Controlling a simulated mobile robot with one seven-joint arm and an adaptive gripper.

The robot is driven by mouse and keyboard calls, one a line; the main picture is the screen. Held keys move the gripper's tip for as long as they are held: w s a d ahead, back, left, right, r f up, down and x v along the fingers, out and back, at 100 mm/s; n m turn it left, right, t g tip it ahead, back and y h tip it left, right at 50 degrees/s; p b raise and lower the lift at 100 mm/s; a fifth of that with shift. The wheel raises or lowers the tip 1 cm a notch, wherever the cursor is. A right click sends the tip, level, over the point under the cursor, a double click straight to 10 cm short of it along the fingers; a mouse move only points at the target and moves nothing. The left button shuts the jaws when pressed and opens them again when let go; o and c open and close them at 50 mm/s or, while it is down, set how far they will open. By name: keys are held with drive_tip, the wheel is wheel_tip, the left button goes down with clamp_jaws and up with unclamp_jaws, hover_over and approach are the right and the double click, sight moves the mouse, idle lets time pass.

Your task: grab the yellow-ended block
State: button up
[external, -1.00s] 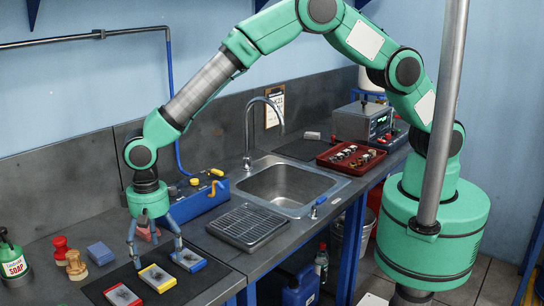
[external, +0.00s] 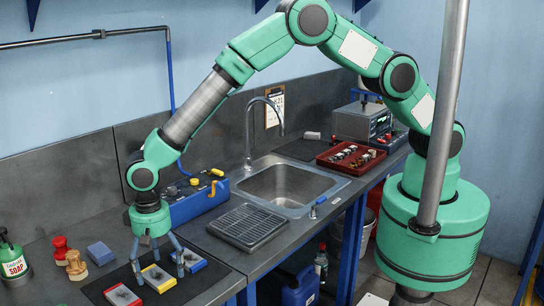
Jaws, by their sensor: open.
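The yellow-ended block (external: 157,279), yellow with a grey worn top, lies on a dark mat (external: 195,290) at the front of the bench. My gripper (external: 159,272) is low over it and open. One finger comes down at the block's left end and the other at its right, near the blue-ended block. Whether the fingertips touch the block or the mat I cannot tell. Nothing is held.
The red-ended block (external: 122,296) lies close on the left and the blue-ended block (external: 188,261) close on the right. Stamps (external: 76,266), a blue sponge-like block (external: 100,253) and a soap bottle (external: 12,260) stand to the left. A drain rack (external: 246,226) and sink (external: 285,185) are to the right.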

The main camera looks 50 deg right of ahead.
drive_tip(key=shift+f, duration=0.55)
drive_tip(key=c, duration=1.9)
drive_tip(key=shift+r, duration=0.1)
drive_tip(key=shift+c, duration=0.5)
drive_tip(key=shift+a+r, duration=0.1)
drive_tip(key=shift+r, duration=0.05)
drive_tip(key=shift+r, duration=1.45)
drive_tip(key=shift+s+d+r, duration=0.1)
drive_tip(key=shift+d+r, duration=0.1)
drive_tip(key=shift+r, duration=0.05)
drive_tip(key=s+d, duration=0.3)
drive_tip(key=d, duration=0.1)
drive_tip(key=s+d+r, duration=0.1)
drive_tip(key=s+d, duration=0.2)
drive_tip(key=d, duration=0.1)
drive_tip(key=s+d, duration=0.3)
drive_tip(key=d, duration=0.1)
drive_tip(key=shift+d+r, duration=0.15)
drive_tip(key=shift+d, duration=0.15)
